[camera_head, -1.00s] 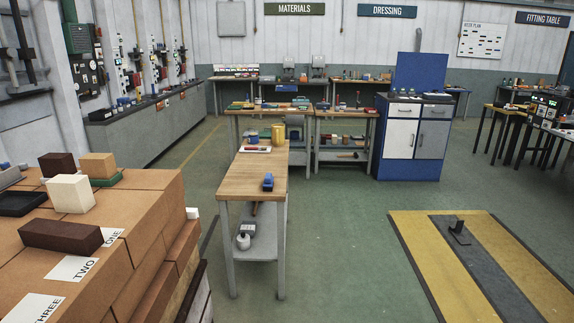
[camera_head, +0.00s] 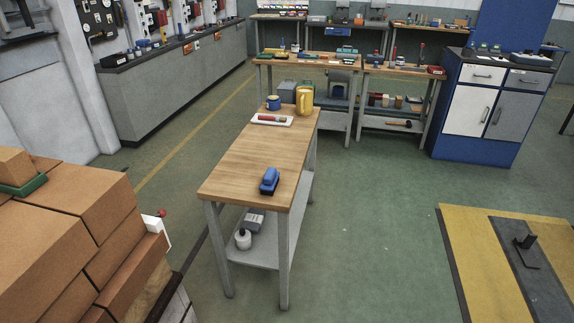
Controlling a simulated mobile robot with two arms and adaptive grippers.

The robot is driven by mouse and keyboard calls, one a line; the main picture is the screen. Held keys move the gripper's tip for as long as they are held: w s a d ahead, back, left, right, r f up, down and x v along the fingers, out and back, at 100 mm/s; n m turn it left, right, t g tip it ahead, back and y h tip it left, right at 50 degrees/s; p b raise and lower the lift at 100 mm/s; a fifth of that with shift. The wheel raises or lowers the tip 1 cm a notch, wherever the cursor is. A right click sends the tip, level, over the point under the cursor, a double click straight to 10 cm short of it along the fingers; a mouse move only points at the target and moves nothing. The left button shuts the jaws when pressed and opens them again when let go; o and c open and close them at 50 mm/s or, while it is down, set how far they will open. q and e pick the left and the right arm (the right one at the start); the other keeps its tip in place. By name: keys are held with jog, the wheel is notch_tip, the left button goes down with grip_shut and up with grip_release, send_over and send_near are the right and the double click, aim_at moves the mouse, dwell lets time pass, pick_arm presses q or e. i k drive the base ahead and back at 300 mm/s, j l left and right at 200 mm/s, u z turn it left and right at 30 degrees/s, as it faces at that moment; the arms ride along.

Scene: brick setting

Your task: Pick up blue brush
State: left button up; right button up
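A blue brush (camera_head: 269,181) with a dark lower part lies near the front end of a narrow wooden-topped table (camera_head: 235,184) in the middle of the view. Nothing touches it. Neither of my grippers shows in the head view.
On the table's far end are a white tray (camera_head: 272,120) with red items, a blue mug (camera_head: 273,102) and a yellow pitcher (camera_head: 304,101). Stacked brown bricks (camera_head: 70,235) stand at the left. A blue cabinet (camera_head: 489,105) stands at the back right. The green floor right of the table is clear.

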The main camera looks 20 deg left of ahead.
aim_at(271, 178)
jog(key=i+l+u, duration=0.1)
jog(key=i+u, duration=0.15)
jog(key=i, duration=0.25)
jog(key=i+l+u, duration=0.25)
jog(key=i, duration=0.25)
jog(key=i+l+u, duration=0.1)
jog(key=u, duration=0.35)
jog(key=i+l+u, duration=0.15)
jog(key=i+u, duration=0.15)
jog(key=u, duration=0.15)
jog(key=i+l+u, duration=0.15)
jog(key=u, duration=0.25)
jog(key=i+l+u, duration=0.1)
jog(key=l+u, duration=0.35)
jog(key=i+j, duration=0.05)
jog(key=j, duration=0.05)
